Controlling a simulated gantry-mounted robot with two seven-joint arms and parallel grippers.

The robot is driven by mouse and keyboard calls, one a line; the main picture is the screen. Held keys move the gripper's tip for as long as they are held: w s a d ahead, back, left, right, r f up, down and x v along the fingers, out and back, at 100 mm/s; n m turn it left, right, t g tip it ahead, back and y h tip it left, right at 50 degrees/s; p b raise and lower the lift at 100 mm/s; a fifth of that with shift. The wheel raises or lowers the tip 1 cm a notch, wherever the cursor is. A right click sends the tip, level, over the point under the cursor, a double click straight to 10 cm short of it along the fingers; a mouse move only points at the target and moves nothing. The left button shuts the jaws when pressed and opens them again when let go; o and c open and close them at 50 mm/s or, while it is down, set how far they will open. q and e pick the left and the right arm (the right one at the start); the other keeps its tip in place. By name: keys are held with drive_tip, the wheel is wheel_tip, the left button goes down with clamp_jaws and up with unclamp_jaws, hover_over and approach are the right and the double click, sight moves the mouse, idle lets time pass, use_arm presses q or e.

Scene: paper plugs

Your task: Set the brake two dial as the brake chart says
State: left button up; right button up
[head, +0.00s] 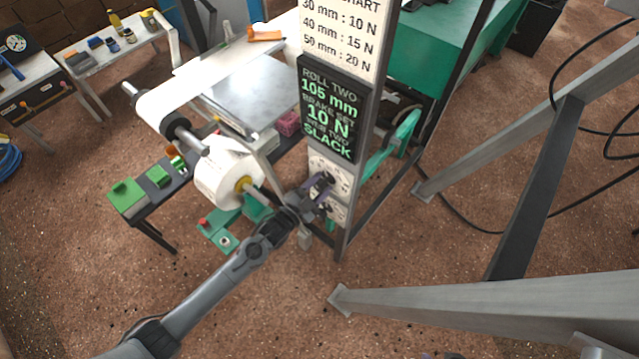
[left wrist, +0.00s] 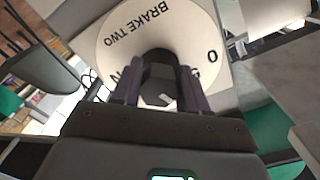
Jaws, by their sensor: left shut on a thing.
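The brake two dial has a round white face (left wrist: 120,42) lettered BRAKE TWO in the left wrist view, with a 0 at its right. A dark knob (left wrist: 158,78) stands at its middle. My left gripper (left wrist: 160,92) is shut on this knob, one finger on either side, and hides the lower scale. In the head view my left gripper (head: 321,187) is at the pale dial plates on the post; the pointer setting cannot be read. The brake chart (head: 340,38) reads 30 mm : 10 N, 40 mm : 15 N, 50 mm : 20 N; its top is cut off.
A black display (head: 330,108) below the chart reads roll two 105 mm, brake set 10 N, web two slack. A white paper roll (head: 222,180) on a spindle is left of my gripper. Grey frame beams (head: 480,310) cross the right side. Open floor lies at lower left.

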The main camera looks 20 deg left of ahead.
use_arm(q)
drive_tip(key=shift+r+m+p, duration=0.1)
drive_tip(key=shift+m+p, duration=0.35)
drive_tip(key=shift+m, duration=1.55)
drive_tip(key=o, duration=1)
drive_tip(key=shift+c, duration=0.2)
drive_tip(key=p+v, duration=0.2)
drive_tip(key=v, duration=0.9)
